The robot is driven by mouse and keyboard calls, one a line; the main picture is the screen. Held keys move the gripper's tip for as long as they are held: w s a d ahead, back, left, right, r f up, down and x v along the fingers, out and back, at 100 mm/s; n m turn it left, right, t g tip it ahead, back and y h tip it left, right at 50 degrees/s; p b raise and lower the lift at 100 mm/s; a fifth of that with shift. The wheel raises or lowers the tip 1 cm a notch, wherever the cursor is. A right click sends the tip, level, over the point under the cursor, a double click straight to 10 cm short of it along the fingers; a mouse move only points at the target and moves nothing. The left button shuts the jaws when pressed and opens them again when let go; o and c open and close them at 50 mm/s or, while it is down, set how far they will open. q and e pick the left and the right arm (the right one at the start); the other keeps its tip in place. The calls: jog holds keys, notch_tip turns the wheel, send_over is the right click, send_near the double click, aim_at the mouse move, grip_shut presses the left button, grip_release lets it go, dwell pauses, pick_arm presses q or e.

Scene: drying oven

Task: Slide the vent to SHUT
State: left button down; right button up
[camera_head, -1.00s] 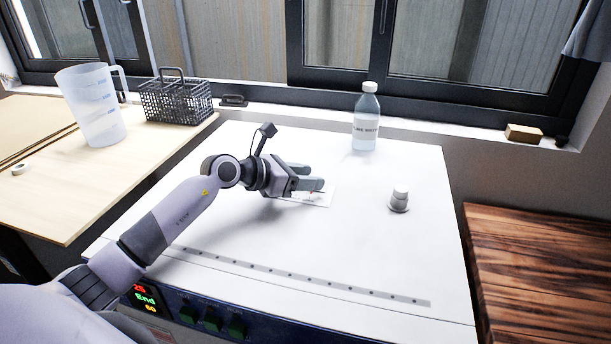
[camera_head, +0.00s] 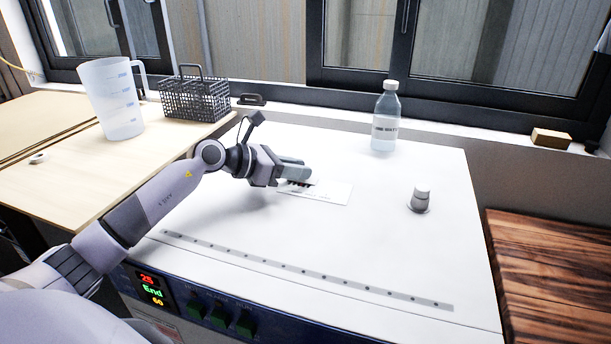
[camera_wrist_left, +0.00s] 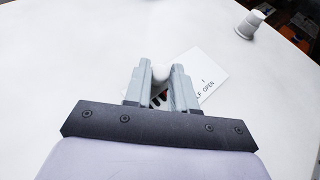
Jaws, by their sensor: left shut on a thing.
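My left gripper (camera_head: 298,178) is low over the white oven top (camera_head: 340,240), at the left part of a white label card (camera_head: 328,193). Dark slots and a bit of red show between the fingers. My right gripper is not in view.
A grey-white capped plug (camera_head: 420,198) stands right of the card, and a clear labelled bottle (camera_head: 385,120) stands behind. A perforated strip (camera_head: 300,270) runs along the front. A wire basket (camera_head: 195,98) and a measuring jug (camera_head: 113,100) are on the left table.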

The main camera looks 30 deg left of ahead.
pick_arm(q)
jog(key=shift+a, duration=0.25)
jog(key=c, duration=1)
grip_release()
jog(key=shift+s, duration=0.1)
jog(key=b+v, duration=0.1)
jog(key=v, duration=0.4)
jog(key=shift+s+a, duration=0.15)
jog(key=shift+s, duration=0.1)
jog(key=shift+v, duration=0.85)
jog(key=shift+r, duration=0.15)
